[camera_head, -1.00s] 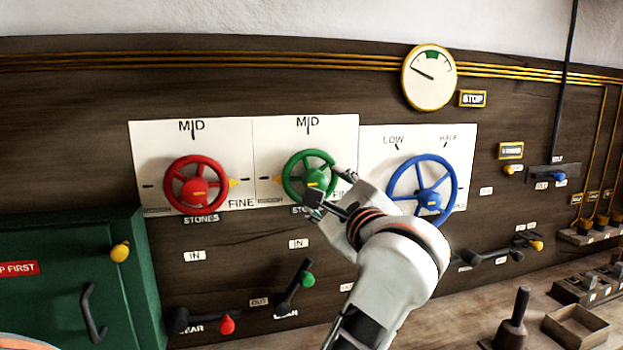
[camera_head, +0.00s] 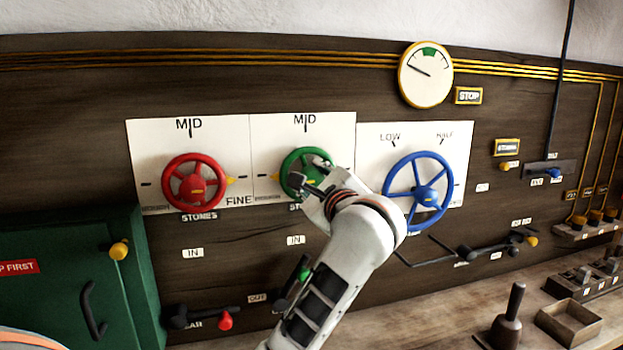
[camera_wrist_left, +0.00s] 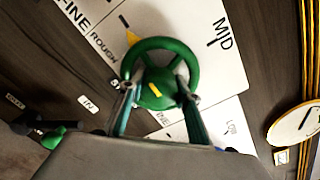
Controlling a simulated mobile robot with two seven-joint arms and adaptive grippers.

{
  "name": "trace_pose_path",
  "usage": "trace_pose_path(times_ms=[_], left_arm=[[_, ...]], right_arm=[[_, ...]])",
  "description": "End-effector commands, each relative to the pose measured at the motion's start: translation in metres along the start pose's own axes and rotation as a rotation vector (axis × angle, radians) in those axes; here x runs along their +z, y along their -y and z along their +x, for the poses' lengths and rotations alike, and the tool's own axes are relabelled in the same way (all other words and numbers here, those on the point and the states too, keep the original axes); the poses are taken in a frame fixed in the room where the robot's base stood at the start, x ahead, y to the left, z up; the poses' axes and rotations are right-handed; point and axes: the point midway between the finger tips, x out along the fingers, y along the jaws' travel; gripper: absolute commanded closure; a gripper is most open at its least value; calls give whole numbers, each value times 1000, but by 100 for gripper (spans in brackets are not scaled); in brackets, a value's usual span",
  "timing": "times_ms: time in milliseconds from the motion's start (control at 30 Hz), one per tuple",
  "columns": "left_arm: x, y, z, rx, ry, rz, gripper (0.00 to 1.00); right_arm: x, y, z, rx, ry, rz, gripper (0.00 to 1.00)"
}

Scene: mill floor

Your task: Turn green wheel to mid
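The green wheel (camera_head: 291,163) is mounted on a white plate (camera_head: 340,125) with MID marked at its top. A yellow pointer stands at the wheel's left, on the ROUGH side, away from MID. My left gripper (camera_head: 311,183) is in front of the wheel and hides its lower right part. In the left wrist view, the green wheel (camera_wrist_left: 152,44) lies between the two spread fingers of the left gripper (camera_wrist_left: 157,92). The fingertips are at either side of the hub; whether they touch the wheel I cannot tell. My right gripper is not in view.
A red wheel (camera_head: 170,170) is to the left, and a blue wheel (camera_head: 447,185) is close on the right. A green-knobbed lever (camera_head: 304,275) is below, partly behind my arm. A green cabinet (camera_head: 60,230) stands at lower left. A gauge (camera_head: 425,80) is above right.

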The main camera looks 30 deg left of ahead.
Motion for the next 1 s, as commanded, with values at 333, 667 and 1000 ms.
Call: trace_pose_path(times_ms=[333,667,1000], left_arm=[[0,0,0,1,0,14,89],[0,0,0,0,0,177,89],[0,1,0,-5,4,490,89]], right_arm=[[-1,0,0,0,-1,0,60],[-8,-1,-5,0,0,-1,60],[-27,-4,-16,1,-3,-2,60]])
